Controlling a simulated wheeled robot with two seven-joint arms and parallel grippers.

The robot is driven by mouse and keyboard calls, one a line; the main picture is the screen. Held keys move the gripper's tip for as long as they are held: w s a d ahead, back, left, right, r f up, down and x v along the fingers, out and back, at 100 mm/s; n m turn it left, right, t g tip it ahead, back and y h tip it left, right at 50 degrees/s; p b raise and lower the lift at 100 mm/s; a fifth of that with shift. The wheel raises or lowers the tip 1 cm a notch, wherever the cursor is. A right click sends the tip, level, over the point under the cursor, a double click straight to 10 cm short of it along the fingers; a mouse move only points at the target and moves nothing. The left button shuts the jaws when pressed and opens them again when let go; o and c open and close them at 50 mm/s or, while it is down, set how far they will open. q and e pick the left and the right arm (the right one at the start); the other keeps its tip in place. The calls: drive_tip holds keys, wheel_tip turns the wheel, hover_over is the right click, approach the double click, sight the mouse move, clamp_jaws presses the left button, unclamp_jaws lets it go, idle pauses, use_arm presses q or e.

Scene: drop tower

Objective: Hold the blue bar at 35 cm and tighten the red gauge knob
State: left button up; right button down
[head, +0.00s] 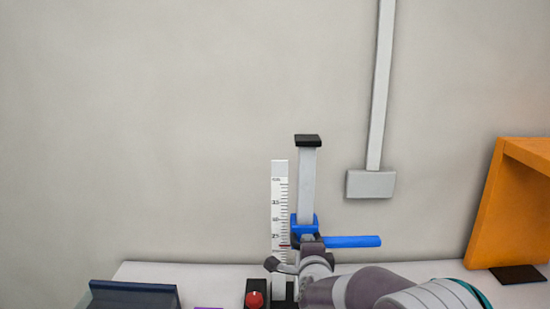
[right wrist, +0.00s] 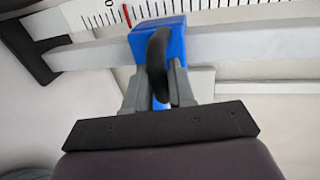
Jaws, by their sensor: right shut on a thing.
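The blue bar (head: 352,241) sticks out to the right from a blue collar (head: 304,226) on the upright grey post (head: 307,180). My right gripper (head: 311,243) is at the collar. In the right wrist view its fingers (right wrist: 158,88) are shut on the blue part (right wrist: 144,42), with a dark curved piece between them. A white scale (head: 279,205) stands left of the post; its small figures are too blurred to read surely. A thin red mark (right wrist: 127,15) shows on the scale. The red knob (head: 254,299) sits on a dark block at the post's foot. My left gripper is out of view.
A dark blue tray-like thing (head: 134,294) lies at the table's left, with a purple edge (head: 209,307) beside it. An orange stand (head: 508,200) is at the right. A grey conduit box (head: 370,184) is on the wall. The air left of the scale is free.

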drive_tip(key=shift+r, duration=1.05)
drive_tip(key=shift+r, duration=2.5)
drive_tip(key=shift+r, duration=2.5)
